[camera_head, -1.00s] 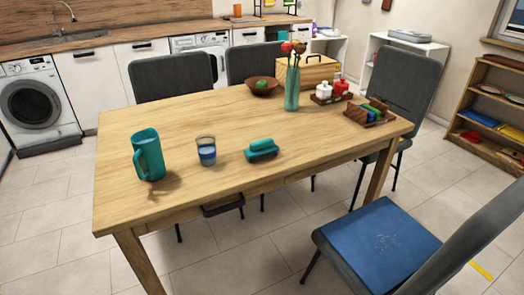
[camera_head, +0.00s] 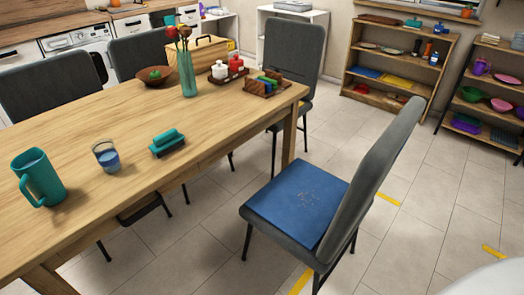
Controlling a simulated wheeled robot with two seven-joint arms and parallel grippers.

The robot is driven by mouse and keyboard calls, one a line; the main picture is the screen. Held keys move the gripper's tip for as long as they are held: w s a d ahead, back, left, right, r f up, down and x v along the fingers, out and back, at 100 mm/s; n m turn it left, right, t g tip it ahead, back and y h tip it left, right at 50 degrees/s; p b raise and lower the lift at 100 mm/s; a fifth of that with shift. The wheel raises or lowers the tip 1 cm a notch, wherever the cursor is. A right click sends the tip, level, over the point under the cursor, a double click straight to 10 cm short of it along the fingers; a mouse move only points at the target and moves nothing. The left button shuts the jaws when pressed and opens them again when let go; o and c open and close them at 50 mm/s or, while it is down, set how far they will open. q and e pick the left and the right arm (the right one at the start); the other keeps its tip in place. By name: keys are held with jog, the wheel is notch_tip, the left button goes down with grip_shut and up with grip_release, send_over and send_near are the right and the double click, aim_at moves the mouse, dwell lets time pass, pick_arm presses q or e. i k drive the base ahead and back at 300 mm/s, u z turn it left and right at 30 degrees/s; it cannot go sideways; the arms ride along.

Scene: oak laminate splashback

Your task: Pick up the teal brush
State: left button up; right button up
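The teal brush (camera_head: 167,142) lies on the wooden table (camera_head: 120,115), close to its front edge. It has a teal handle on top and a darker underside. A glass with blue liquid (camera_head: 106,157) stands to its left, and a teal pitcher (camera_head: 38,177) stands further left. Neither of my grippers shows in the head view, so nothing is seen touching the brush.
A grey chair with a blue seat (camera_head: 300,205) stands right of the table. A vase with flowers (camera_head: 188,75), a bowl (camera_head: 157,77), a wooden box (camera_head: 197,50) and a small rack (camera_head: 267,84) occupy the table's far end.

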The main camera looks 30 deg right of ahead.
aim_at(167, 142)
jog(key=u, duration=1.2)
jog(key=i, duration=1)
jog(key=z, duration=2.15)
